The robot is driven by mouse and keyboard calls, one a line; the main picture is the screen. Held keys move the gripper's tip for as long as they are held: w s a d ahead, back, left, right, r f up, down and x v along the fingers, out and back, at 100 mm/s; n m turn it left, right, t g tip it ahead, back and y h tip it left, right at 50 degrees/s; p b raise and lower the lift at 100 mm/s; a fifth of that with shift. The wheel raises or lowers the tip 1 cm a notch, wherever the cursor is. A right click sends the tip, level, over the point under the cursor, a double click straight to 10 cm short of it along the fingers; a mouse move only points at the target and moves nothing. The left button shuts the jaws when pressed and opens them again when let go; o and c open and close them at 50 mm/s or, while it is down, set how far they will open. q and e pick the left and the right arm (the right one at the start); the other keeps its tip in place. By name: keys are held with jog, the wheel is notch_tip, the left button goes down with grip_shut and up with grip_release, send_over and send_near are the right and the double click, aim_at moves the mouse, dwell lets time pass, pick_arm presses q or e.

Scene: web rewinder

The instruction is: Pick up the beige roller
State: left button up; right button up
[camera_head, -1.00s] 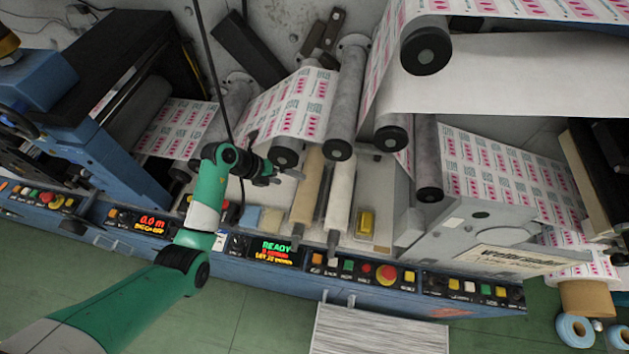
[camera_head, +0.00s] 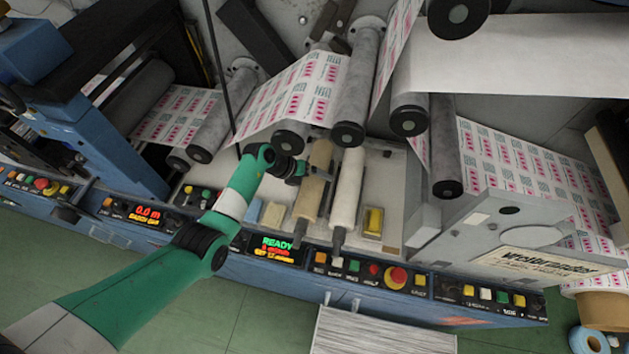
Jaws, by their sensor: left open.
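The beige roller (camera_head: 313,188) lies on the pale shelf of the machine, its handle pointing toward the front edge. A whiter roller (camera_head: 347,190) lies close beside it on the right. My left gripper (camera_head: 300,171) is open at the left side of the beige roller, near its upper half. The fingers are small and dark, and I cannot tell whether they touch the roller. My right gripper is not in view.
A yellow block (camera_head: 373,221) sits right of the rollers, and a beige sponge-like block (camera_head: 272,215) sits to the left. Large web rollers (camera_head: 354,85) with printed web hang just behind. The control panel (camera_head: 372,271) runs along the front.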

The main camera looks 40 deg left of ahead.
aim_at(299, 228)
pick_arm(q)
jog(key=shift+c, duration=0.3)
grip_shut()
jog(key=shift+r, duration=0.15)
jog(key=shift+r+p, duration=0.35)
jog(key=shift+r, duration=0.25)
notch_tip(299, 228, up, 3)
jog(key=shift+f+p, duration=0.1)
jog(key=shift+p, duration=0.65)
jog(key=s+d+p, duration=0.2)
jog(key=s+d, duration=0.1)
jog(key=s, duration=0.1)
jog(key=s+d+p, duration=0.1)
jog(key=s+d, duration=0.1)
jog(key=s, duration=0.3)
jog(key=s+d+p, duration=0.2)
jog(key=s+d, duration=0.1)
jog(key=s, duration=0.2)
jog(key=shift+s+d+f+p, duration=0.1)
jog(key=shift+d+f+p, duration=0.15)
jog(key=shift+d+p, duration=0.1)
jog(key=shift+s+d, duration=0.3)
jog(key=shift+s, duration=0.3)
